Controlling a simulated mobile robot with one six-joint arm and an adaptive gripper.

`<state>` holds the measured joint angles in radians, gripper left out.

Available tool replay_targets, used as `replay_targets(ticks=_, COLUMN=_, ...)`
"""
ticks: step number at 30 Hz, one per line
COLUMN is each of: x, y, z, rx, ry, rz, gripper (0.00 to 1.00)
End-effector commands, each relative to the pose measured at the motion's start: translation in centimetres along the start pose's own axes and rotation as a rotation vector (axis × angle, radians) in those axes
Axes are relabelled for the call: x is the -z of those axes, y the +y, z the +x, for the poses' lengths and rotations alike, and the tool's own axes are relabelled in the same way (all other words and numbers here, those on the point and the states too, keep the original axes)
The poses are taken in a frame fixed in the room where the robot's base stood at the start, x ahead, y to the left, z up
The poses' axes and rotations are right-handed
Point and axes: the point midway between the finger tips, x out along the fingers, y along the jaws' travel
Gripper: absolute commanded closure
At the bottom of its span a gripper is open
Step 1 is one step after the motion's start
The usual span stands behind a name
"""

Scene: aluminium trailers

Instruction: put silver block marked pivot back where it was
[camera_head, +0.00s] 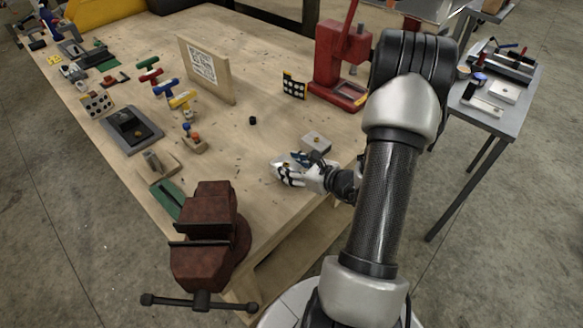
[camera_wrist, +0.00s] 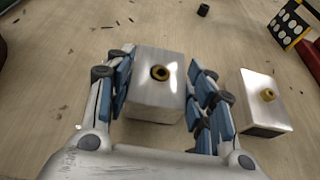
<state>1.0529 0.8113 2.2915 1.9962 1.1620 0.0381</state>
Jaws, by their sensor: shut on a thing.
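A silver block (camera_wrist: 158,88) with a brass-ringed hole on top sits between the blue-padded fingers of my gripper (camera_wrist: 158,72) in the wrist view. The fingers are shut on its two sides. In the head view my gripper (camera_head: 290,169) is low over the wooden table near its right edge, and its fingers hide most of the held block. I cannot tell whether the block touches the table. A second silver block (camera_wrist: 263,103) with a brass fitting stands just right of my gripper; it also shows in the head view (camera_head: 316,142). No "pivot" marking is legible on either block.
A red press (camera_head: 338,62) stands beyond the blocks, with a dotted black-and-yellow plate (camera_head: 293,86) beside it. A small black cylinder (camera_head: 252,120) lies mid-table. A rusty vise (camera_head: 210,235) is at the near edge. Bare wood (camera_head: 235,150) lies left of my gripper.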

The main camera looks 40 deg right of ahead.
Motion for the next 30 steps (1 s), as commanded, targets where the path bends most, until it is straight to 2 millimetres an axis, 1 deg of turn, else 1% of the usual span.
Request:
replay_targets(ticks=3, x=-0.19, y=-0.03, z=-0.04, rx=0.0, ry=-0.002, rz=-0.002, gripper=0.9)
replay_targets(ticks=7, x=0.21, y=-0.02, z=0.12, rx=0.0, ry=-0.002, rz=-0.001, gripper=0.9)
replay_targets(ticks=8, x=0.23, y=0.0, z=0.1, rx=0.0, ry=0.0, rz=-0.001, gripper=0.49)
replay_targets(ticks=16, x=0.14, y=0.01, z=0.06, rx=0.0, ry=0.0, rz=-0.001, gripper=0.31)
replay_targets(ticks=26, x=0.08, y=0.01, z=0.04, rx=0.0, ry=0.0, rz=0.0, gripper=0.31)
replay_targets(ticks=29, x=-0.34, y=-0.01, z=-0.2, rx=0.0, ry=0.0, rz=0.0, gripper=0.31)
replay_targets(ticks=30, x=-0.25, y=-0.1, z=-0.77, rx=0.002, ry=0.0, rz=0.001, gripper=0.31)
